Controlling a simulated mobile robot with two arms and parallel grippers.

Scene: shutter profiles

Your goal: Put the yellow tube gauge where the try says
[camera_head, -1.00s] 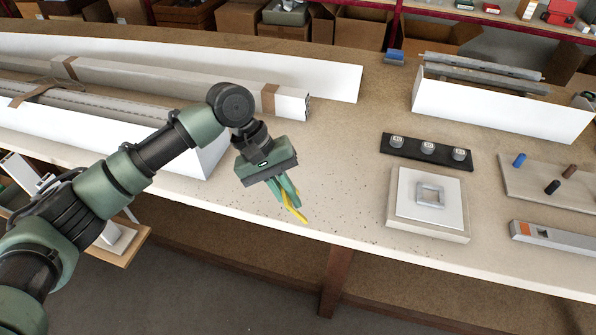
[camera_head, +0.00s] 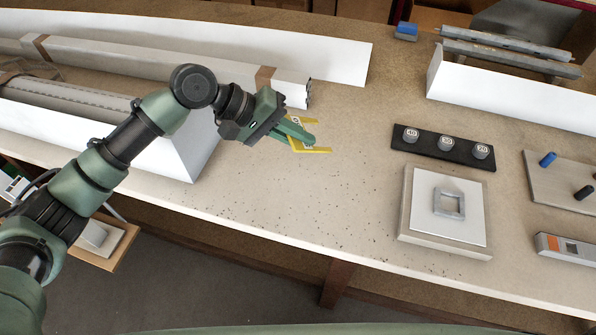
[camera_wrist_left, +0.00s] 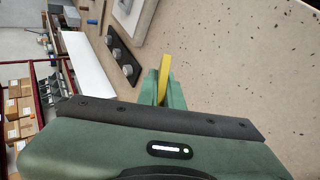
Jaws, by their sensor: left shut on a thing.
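The yellow tube gauge (camera_head: 318,151) is a thin, fork-like yellow piece with small dark-on-white markings, too small to read. My left gripper (camera_head: 304,137) is shut on it and holds it over the bench, left of the black strip. Part of the gauge is hidden by the fingers. In the left wrist view the gauge (camera_wrist_left: 164,75) shows edge-on between the green fingers (camera_wrist_left: 163,90). A grey square tube piece (camera_head: 449,204) lies on a white plate (camera_head: 418,221). The black strip (camera_head: 430,152) carries three round grey knobs with numbered tops; the left one seems to read 40. My right gripper is out of view.
A board with blue and dark pegs (camera_head: 563,190) and a grey tool with an orange mark (camera_head: 567,247) lie at the right. Long wrapped profiles (camera_head: 150,72) lie at the left. A white-sided rack (camera_head: 500,98) stands at the back right. The front middle of the bench is clear.

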